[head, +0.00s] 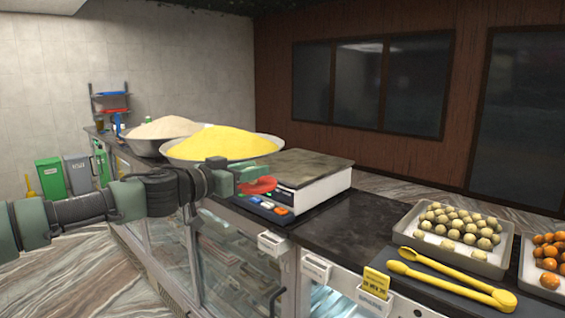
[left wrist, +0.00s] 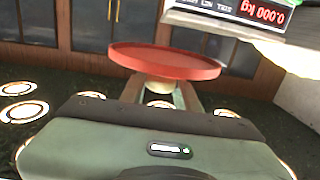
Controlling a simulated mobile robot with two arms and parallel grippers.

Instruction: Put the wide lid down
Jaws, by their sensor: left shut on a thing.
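My left gripper (head: 236,178) reaches in from the left and is shut on a red round lid (head: 258,186). In the left wrist view the lid (left wrist: 165,60) is a wide shallow disc beyond the fingers, with a pale rounded knob (left wrist: 160,94) between the fingertips. The lid is held beside the front of the scale (head: 310,178), near its button panel, and looks clear of the counter. My right gripper is not in view.
The dark counter (head: 350,215) has free room right of the scale. Bowls of yellow (head: 225,143) and beige (head: 160,128) grains stand behind my gripper. At right are a tray of pale sweets (head: 448,258), yellow tongs (head: 455,283), a yellow sign (head: 376,280) and orange sweets (head: 548,260).

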